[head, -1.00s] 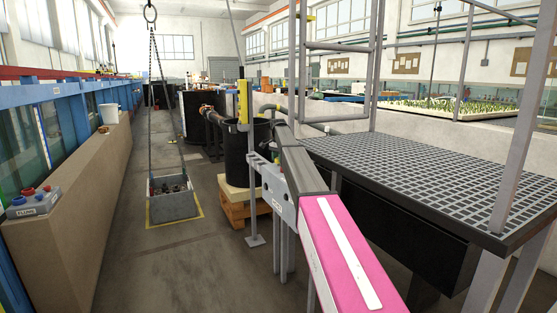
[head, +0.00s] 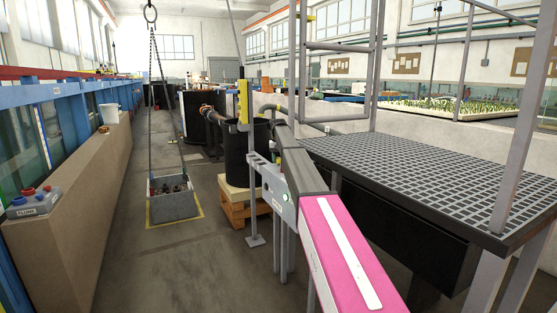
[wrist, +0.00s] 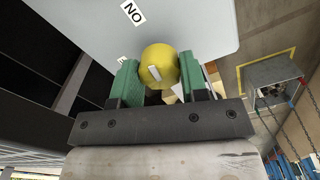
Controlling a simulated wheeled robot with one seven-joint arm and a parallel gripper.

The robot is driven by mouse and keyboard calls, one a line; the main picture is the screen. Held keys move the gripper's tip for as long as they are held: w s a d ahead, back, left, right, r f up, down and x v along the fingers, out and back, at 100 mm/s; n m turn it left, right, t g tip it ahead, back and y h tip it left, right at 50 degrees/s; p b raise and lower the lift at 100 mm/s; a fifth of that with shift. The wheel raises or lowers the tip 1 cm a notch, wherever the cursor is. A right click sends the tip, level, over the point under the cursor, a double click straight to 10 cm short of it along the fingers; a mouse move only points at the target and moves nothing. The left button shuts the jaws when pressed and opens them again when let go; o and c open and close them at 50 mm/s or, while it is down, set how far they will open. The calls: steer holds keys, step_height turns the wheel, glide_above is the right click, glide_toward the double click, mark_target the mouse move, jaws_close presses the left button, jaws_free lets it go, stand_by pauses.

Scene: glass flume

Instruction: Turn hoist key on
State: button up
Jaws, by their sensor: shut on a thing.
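In the wrist view, the yellow round key knob (wrist: 164,58) stands out from a pale grey panel (wrist: 195,25). My gripper (wrist: 159,73) has its two green fingers closed on the knob's sides. A white mark on the knob slants from lower right to upper left, roughly toward a label (wrist: 132,12) that reads "NO" in this view, as "ON" upside down would. Part of another label (wrist: 121,59) shows by the left finger, mostly hidden. In the head view, the knob and fingers cannot be made out behind my arm. A small green spot (head: 286,197) shows on the grey part beside it.
A grey crate (head: 174,206) hangs on chains low over a yellow-marked floor area. A black barrel (head: 238,160) stands on a wooden pallet (head: 240,213) left of my arm. A grated platform (head: 440,180) is close on the right.

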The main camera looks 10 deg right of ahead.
mark_target(278, 158)
steer(key=shift+n, duration=0.9)
steer(key=o, duration=0.9)
steer(key=shift+r, duration=0.1)
step_height(278, 158, up, 11)
steer(key=shift+f, duration=0.2)
steer(key=shift+s, duration=0.1)
